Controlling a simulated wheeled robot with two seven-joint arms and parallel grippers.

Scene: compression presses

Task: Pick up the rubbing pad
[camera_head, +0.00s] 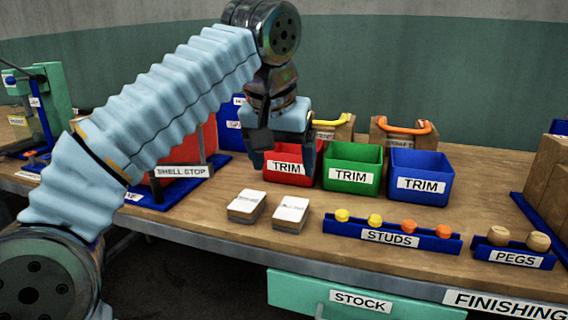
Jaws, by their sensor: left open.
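Two small blocks with white labelled tops, which look like the rubbing pads, lie side by side on the wooden bench, left pad (246,207) and right pad (290,212). Their print is too small to read. My left gripper (283,163) points down, open and empty. In the picture its fingers stand above and behind the pads, in front of the red TRIM bin (290,178), and partly hide that bin. It is apart from both pads. My right gripper is out of view.
Green (352,168) and blue (420,177) TRIM bins stand right of the red one. A blue STUDS rack (345,226) and a PEGS rack (513,254) line the front. A red SHELL STOP unit (190,165) stands left. Bare bench surrounds the pads.

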